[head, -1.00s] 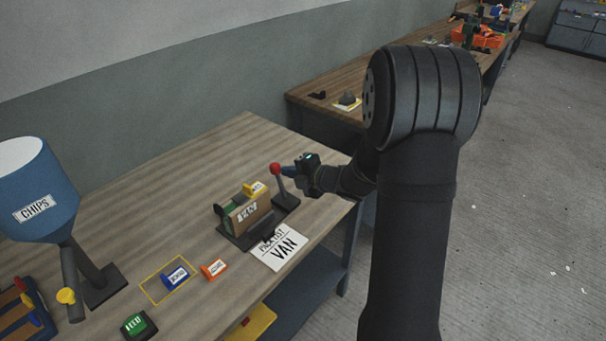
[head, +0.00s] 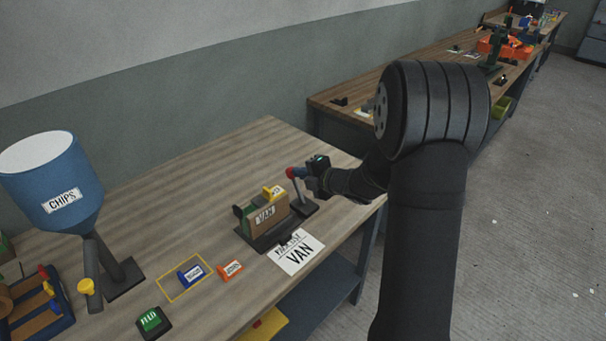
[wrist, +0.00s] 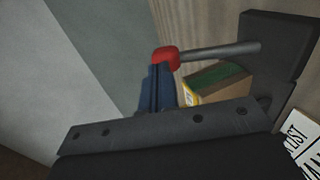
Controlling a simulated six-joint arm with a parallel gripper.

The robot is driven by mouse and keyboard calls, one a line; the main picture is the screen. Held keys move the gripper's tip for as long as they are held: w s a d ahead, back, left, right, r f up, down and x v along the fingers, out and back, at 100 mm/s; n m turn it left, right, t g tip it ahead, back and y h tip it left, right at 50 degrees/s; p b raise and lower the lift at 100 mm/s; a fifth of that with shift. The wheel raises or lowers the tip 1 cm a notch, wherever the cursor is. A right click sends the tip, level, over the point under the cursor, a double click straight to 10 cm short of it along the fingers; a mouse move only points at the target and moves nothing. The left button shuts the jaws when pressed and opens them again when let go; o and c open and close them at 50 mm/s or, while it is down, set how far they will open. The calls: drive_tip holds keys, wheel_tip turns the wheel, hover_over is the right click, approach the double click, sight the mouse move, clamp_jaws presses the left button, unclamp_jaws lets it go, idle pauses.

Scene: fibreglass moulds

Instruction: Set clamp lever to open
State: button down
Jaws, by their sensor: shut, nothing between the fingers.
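The clamp lever is a grey rod with a red knob (head: 291,173). It stands on a dark base (head: 304,208) at the right end of the fixture and leans slightly left. In the wrist view the red knob (wrist: 165,57) is at upper centre, with the rod running right to the dark base. My gripper (head: 304,172) is shut and empty. Its blue fingertips (wrist: 158,88) are at the knob's right side in the head view and appear to touch it. I cannot tell whether they press on it. The lever's setting marks are not legible.
A brown block labelled VAN (head: 264,219) sits in the fixture beside the lever, with a yellow piece (head: 273,192) on top. A VAN sheet (head: 296,252) lies in front. Blue (head: 191,274) and orange (head: 231,270) labelled pieces lie left. The bench behind is clear.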

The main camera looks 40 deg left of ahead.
drive_tip(key=r+v, duration=0.2)
drive_tip(key=v, duration=1.1)
drive_tip(key=shift+r, duration=0.25)
drive_tip(key=shift+a+f, duration=0.1)
drive_tip(key=x, duration=0.4)
drive_tip(key=f+x, duration=0.1)
drive_tip(key=x, duration=0.4)
drive_tip(key=f+x, duration=0.1)
drive_tip(key=x, duration=0.4)
drive_tip(key=shift+d, duration=0.8)
